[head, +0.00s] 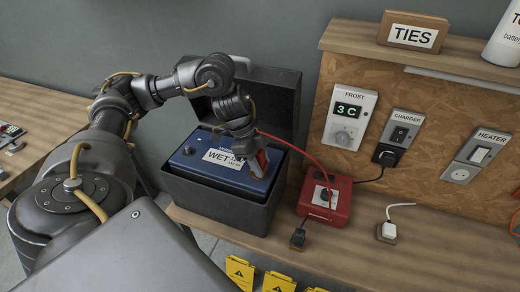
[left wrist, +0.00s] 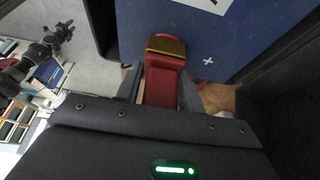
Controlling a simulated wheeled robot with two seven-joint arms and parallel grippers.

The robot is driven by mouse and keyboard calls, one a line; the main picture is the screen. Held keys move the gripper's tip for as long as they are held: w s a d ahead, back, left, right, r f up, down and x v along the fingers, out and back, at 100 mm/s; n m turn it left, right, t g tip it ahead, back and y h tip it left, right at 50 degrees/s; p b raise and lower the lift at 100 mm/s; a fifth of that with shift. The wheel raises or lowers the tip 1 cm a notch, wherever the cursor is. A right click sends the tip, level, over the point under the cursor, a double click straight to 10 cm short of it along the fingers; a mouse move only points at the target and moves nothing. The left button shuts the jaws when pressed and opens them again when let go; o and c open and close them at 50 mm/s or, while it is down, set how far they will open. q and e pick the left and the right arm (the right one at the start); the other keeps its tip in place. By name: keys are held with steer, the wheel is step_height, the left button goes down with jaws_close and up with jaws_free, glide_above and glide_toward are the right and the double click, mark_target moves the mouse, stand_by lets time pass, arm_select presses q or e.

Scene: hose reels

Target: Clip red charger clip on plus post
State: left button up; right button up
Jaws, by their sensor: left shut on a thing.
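My left gripper (head: 251,160) is shut on the red charger clip (head: 258,166), over the right end of the blue battery (head: 215,178). In the left wrist view the red clip (left wrist: 163,82) sits between the fingers of the gripper (left wrist: 161,92). Its brass-coloured jaw end (left wrist: 166,46) points at the blue battery top (left wrist: 215,42), beside a white plus mark (left wrist: 208,61). A bit of red shows behind the jaw. The plus post is hidden, and I cannot tell whether the jaw grips it. My right gripper is not in view.
The battery sits in a black box (head: 222,211) with its lid raised behind. A red cable (head: 290,144) runs from the clip to the red charger (head: 332,211). A black clip (head: 298,238) lies near the bench's front edge. A white plug (head: 388,230) lies to the right.

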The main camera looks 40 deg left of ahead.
arm_select(q)
steer(key=o, duration=1.1)
steer(key=p+v, duration=0.1)
steer(key=v, duration=1)
steer(key=shift+s+f, duration=0.1)
